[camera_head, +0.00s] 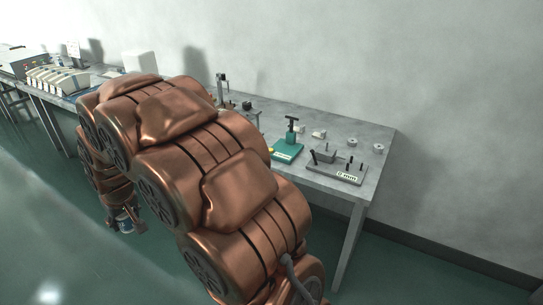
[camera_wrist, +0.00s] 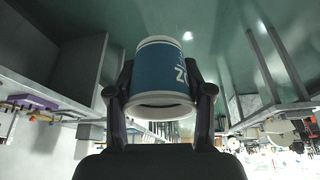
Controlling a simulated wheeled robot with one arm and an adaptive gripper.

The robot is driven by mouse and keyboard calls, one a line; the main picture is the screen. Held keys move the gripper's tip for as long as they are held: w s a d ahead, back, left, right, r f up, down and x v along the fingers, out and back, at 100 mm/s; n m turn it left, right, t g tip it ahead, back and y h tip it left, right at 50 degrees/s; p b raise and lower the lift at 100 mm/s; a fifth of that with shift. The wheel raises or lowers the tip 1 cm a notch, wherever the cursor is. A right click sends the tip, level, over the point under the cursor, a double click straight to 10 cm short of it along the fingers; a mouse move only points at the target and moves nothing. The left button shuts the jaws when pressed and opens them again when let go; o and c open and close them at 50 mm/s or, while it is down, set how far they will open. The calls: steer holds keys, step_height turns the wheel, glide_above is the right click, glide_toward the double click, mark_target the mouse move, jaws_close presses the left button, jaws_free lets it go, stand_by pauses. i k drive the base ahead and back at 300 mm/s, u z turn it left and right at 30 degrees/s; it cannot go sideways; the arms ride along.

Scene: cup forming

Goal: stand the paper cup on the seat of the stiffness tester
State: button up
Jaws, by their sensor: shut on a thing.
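The paper cup (camera_wrist: 162,70), white with a blue band and white lettering, is between the two dark fingers of my gripper (camera_wrist: 160,95) in the wrist view. The gripper is shut on its sides. In the head view my gripper (camera_head: 126,226) hangs low in front of the bench, over the green floor, and the cup (camera_head: 124,222) shows small and partly covered there. I cannot tell for certain which bench device is the stiffness tester. Its seat is not clearly visible, and my arm covers part of the bench.
On the long grey bench (camera_head: 378,142) stand a teal device with a black handle (camera_head: 287,150), a grey plate with a label (camera_head: 337,172), and a dark upright stand (camera_head: 221,88) partly behind my arm. A white box (camera_head: 139,61) stands farther left. The floor before the bench is clear.

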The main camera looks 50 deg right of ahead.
mark_target(354, 168)
steer(key=z, duration=0.7)
steer(key=i, duration=0.85)
steer(key=z, duration=0.8)
